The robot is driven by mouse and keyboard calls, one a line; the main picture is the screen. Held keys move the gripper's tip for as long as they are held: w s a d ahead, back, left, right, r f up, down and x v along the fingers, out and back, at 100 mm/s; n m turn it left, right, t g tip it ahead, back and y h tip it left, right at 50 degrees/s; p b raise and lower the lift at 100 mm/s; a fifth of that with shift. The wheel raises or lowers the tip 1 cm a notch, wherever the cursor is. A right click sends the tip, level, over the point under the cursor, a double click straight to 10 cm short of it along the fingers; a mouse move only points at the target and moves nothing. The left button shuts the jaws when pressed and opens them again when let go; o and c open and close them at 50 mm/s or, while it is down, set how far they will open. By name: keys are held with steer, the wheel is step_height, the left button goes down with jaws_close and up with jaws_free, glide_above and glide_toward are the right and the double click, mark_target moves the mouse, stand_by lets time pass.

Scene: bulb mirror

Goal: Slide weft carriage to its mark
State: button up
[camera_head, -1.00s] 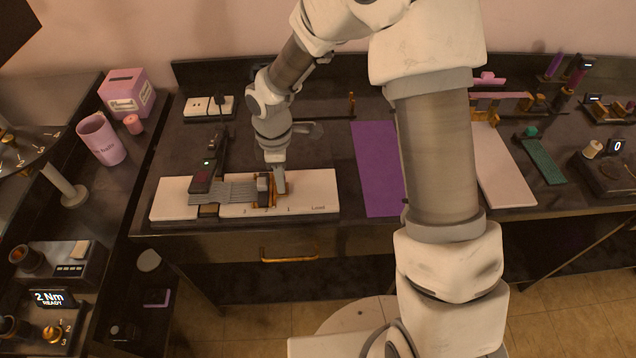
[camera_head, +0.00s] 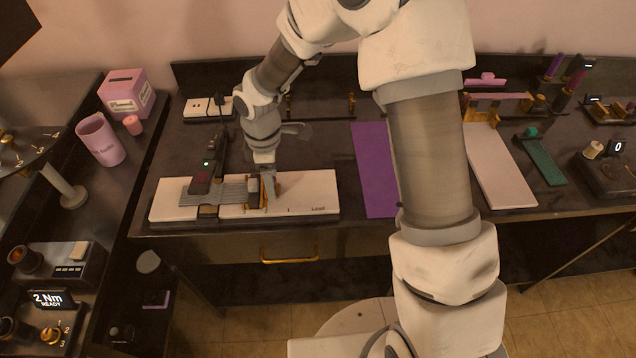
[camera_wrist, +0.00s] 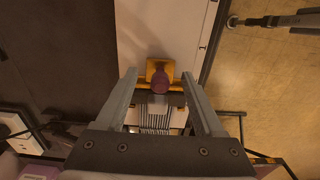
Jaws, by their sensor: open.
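The weft carriage (camera_head: 253,192), a grey and gold block with grey strands trailing to its left, sits on a long white board (camera_head: 315,185). Its gold part and purple knob (camera_wrist: 160,82) show in the wrist view. My gripper (camera_head: 268,190) is down at the carriage's right side. In the wrist view my gripper (camera_wrist: 160,76) has its two fingers apart, one on each side of the knob, with gaps visible. Small marks and a LOAD label (camera_head: 318,209) are on the board's front edge; some marks are hidden behind the carriage and gripper.
A dark device with a green light (camera_head: 203,176) stands over the strands at the board's left. A purple mat (camera_head: 376,170) lies to the right. A white power strip (camera_head: 208,108) is behind. A gold drawer handle (camera_head: 289,254) is below the table edge.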

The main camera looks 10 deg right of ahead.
step_height(320, 180, up, 7)
steer(key=p, duration=0.5)
steer(key=shift+r+p, duration=0.1)
steer(key=shift+p, duration=0.2)
stand_by(0.4)
steer(key=shift+d+r, duration=0.25)
steer(key=s+d+r+m+t, duration=0.1)
steer(key=s+d+r+m, duration=0.25)
steer(key=d+r, duration=0.4)
steer(key=s+d+r+m+t, duration=0.25)
steer(key=d+r+m, duration=0.25)
steer(key=r, duration=0.5)
steer(key=s+d+r+m+t, duration=0.1)
steer(key=s+d+r+m, duration=0.2)
steer(key=s, duration=0.3)
steer(key=s+d+r+m+t, duration=0.1)
steer(key=s+d+r+m, duration=0.2)
steer(key=s+m, duration=0.3)
steer(key=shift+s+d, duration=0.25)
steer(key=shift+s, duration=0.25)
